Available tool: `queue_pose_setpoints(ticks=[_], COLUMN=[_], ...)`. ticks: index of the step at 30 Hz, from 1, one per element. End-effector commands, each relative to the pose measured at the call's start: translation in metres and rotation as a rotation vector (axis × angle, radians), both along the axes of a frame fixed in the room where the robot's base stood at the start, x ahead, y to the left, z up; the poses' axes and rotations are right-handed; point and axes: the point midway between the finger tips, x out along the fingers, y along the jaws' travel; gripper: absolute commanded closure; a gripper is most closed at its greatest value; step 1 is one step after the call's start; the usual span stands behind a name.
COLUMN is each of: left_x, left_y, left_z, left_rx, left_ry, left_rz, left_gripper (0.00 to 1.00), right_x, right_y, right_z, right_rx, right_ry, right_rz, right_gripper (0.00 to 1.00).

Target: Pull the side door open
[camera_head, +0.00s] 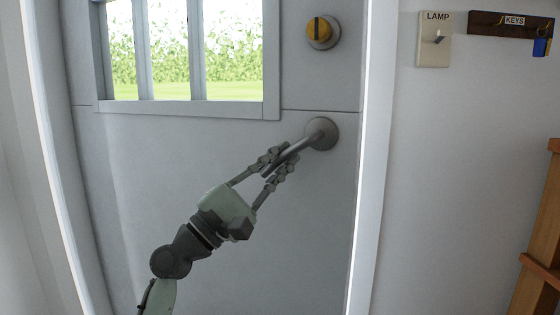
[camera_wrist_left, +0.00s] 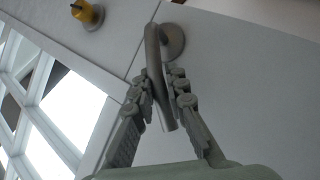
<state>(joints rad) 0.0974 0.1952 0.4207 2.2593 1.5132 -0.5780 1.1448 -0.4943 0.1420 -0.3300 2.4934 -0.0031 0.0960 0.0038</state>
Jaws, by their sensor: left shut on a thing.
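The side door (camera_head: 200,150) is grey with a window in its upper part, and it sits in a white frame, looking closed. Its lever handle (camera_head: 310,142) is on the right side of the door, tilted down to the left from its round base. The handle also shows in the left wrist view (camera_wrist_left: 156,75). My left gripper (camera_head: 275,162) is shut on the handle's free part, with one finger on each side. It also shows in the left wrist view (camera_wrist_left: 165,95). My right gripper is in neither view.
A yellow lock knob (camera_head: 320,31) is above the handle. On the wall to the right are a lamp switch (camera_head: 434,40) and a key rack (camera_head: 510,23) with a blue tag. A wooden piece (camera_head: 540,240) stands at the right edge.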

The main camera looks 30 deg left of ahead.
Motion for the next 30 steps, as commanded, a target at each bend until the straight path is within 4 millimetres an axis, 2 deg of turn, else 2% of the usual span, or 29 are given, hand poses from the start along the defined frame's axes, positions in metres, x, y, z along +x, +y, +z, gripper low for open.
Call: queue_pose_setpoints(ticks=[2,3,7,16,20,30], left_x=[0.001,0.001,0.001,0.000,-0.007,-0.061], left_y=[0.000,0.000,-0.001,-0.001,0.003,0.025], left_z=[-0.002,-0.002,-0.002,-0.002,-0.008,-0.045], left_rx=[-0.001,0.000,0.000,0.000,0.000,-0.002], left_ry=[0.004,0.005,0.004,0.003,0.006,0.008], left_rz=[-0.001,-0.002,-0.003,-0.004,-0.003,-0.001], left_gripper=[1.00,0.82,0.66,0.65,0.65,0.65], right_x=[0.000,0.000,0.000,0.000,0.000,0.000], right_y=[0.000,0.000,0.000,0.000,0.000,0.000], right_z=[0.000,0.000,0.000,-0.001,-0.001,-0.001], right_rx=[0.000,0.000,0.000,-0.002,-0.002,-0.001], right_ry=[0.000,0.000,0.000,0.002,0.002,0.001], right_rz=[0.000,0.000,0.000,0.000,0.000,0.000], right_gripper=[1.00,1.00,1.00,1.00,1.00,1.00])
